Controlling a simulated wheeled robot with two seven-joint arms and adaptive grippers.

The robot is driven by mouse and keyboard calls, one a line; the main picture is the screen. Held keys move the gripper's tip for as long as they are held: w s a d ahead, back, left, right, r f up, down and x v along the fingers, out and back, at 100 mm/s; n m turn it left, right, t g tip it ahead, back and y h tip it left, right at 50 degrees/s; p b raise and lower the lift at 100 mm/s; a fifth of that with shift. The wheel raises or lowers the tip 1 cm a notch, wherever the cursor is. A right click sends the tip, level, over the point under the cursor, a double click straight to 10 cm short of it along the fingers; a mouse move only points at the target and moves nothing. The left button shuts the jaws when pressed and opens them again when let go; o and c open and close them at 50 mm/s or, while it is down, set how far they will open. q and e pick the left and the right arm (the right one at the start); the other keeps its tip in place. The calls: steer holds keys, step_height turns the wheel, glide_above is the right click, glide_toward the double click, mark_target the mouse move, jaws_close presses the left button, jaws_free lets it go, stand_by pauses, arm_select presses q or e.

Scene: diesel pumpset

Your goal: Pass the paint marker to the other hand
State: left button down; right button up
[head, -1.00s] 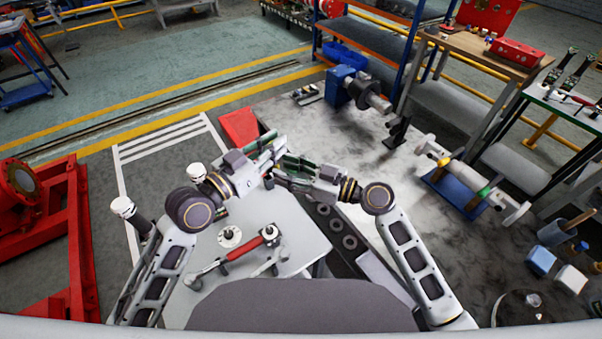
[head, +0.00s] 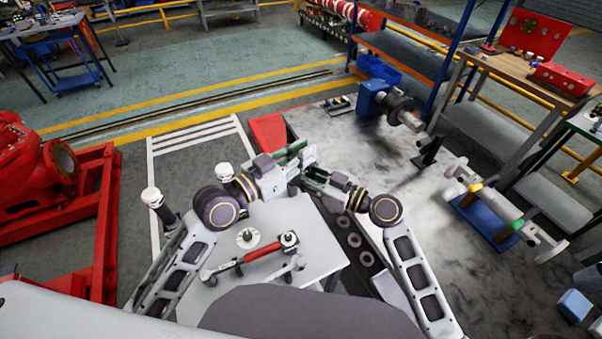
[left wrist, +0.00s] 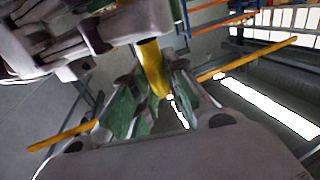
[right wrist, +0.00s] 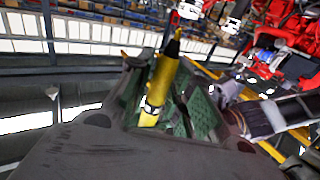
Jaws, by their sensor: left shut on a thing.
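The yellow paint marker (left wrist: 153,70) sits between the green-padded fingers of my left gripper (left wrist: 157,100), which is shut on it. In the right wrist view the marker (right wrist: 160,85) stands tilted, dark tip upward, between the fingers of my right gripper (right wrist: 168,105). Those fingers look spread, with a gap on the marker's right side. In the head view my left gripper (head: 297,156) and right gripper (head: 303,180) meet close together above the far edge of the grey table. The marker is hidden or too small to make out there.
The grey table (head: 314,240) below my arms holds a red-handled tool (head: 262,254) and a round flanged part (head: 248,238). A red pump frame (head: 100,220) stands left. A blue-based shaft assembly (head: 490,215) and a wooden bench (head: 520,75) are at right.

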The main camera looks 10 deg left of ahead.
arm_select(q)
steer(key=c, duration=1.3)
jaws_free()
steer(key=shift+c, duration=0.2)
steer(key=shift+r, duration=4.95)
steer(key=shift+w, duration=0.1)
